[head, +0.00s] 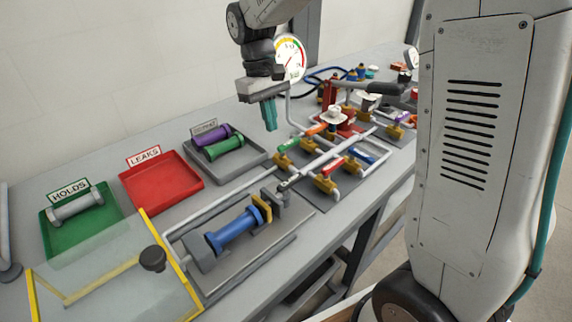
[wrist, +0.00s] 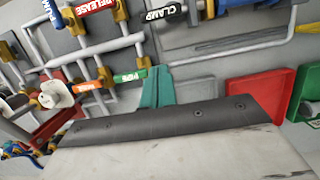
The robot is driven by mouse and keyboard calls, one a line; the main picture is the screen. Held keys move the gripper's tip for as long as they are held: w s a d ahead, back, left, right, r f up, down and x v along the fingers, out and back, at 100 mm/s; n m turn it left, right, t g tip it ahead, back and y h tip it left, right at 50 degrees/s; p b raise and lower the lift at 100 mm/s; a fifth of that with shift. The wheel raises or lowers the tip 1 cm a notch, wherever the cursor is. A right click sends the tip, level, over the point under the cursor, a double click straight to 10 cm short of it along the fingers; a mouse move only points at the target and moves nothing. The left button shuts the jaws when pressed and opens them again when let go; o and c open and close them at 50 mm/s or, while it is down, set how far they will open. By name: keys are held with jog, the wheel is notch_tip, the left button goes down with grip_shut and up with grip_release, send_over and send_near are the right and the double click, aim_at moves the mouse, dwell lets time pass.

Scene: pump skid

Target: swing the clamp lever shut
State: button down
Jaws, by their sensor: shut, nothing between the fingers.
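The clamp lever (wrist: 162,13) shows in the wrist view as a black handle with a white CLAMP label, at the top edge beside a gold-coloured valve body. My gripper (head: 270,126) has teal fingers pointing down, shut and empty, above the bench behind the pipework. It also shows in the wrist view (wrist: 157,88), below and apart from the clamp lever, with pipes between them. I cannot tell how far the lever is swung.
A red RELEASE handle (wrist: 97,5), a green handle (wrist: 130,76) and an orange handle (wrist: 86,87) sit close by on the pipes. A blue cylinder (head: 232,231) lies in a fixture. The red LEAKS tray (head: 160,187) and green HOLDS tray (head: 70,240) stand left.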

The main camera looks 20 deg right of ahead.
aim_at(290, 184)
jog(key=shift+w+a+f, duration=0.15)
jog(key=shift+w+f, duration=0.3)
jog(key=shift+w, duration=0.1)
jog(key=shift+f, duration=0.1)
jog(key=x, duration=1)
jog(key=shift+s, duration=0.15)
jog(key=s, duration=0.1)
jog(key=s+d, duration=0.1)
jog(key=s, duration=0.1)
jog(key=shift+s+d, duration=0.15)
jog(key=shift+s, duration=0.2)
